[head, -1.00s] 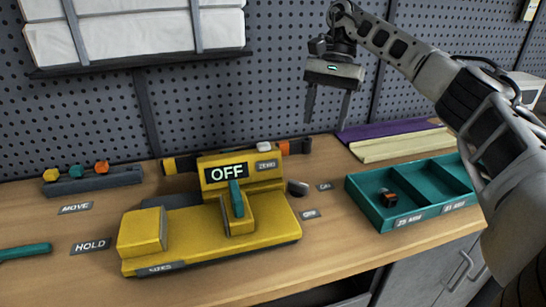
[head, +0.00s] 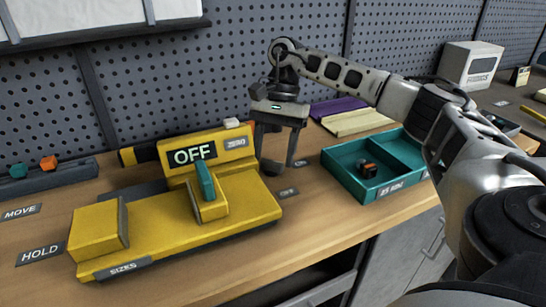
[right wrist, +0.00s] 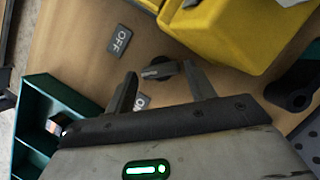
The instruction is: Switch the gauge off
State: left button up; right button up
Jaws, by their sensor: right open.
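The yellow gauge (head: 170,225) sits on the wooden bench with a teal lever (head: 206,182) on its front. Its display (head: 195,155) reads OFF. A small dark rotary knob (head: 270,166) is on the bench at the gauge's right side, partly hidden by my gripper in the head view. It shows in the right wrist view (right wrist: 160,70), with an OFF label (right wrist: 118,40) and a second label (right wrist: 142,102) near it. My right gripper (head: 277,160) points down, open, with its fingers on either side of the knob; contact is not clear. My left gripper is out of view.
A teal divided tray (head: 345,185) holding a small dark and orange item stands to the right. Purple and cream strips lie behind it. A rack with coloured knobs (head: 45,175) is at the left. A pegboard wall closes the back.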

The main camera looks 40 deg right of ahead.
jog(key=shift+s+a+f, duration=0.1)
jog(key=shift+a+f, duration=0.15)
jog(key=shift+f, duration=0.4)
jog(key=c, duration=0.7)
jog(key=m, duration=0.2)
jog(key=m+t+b, duration=0.1)
jog(key=m, duration=0.1)
jog(key=shift+s+d+t, duration=0.1)
jog(key=shift+s+t, duration=0.05)
jog(key=shift+t, duration=0.15)
jog(key=shift+m+t+b, duration=0.6)
jog(key=shift+m+t, duration=0.3)
jog(key=shift+m, duration=1.5)
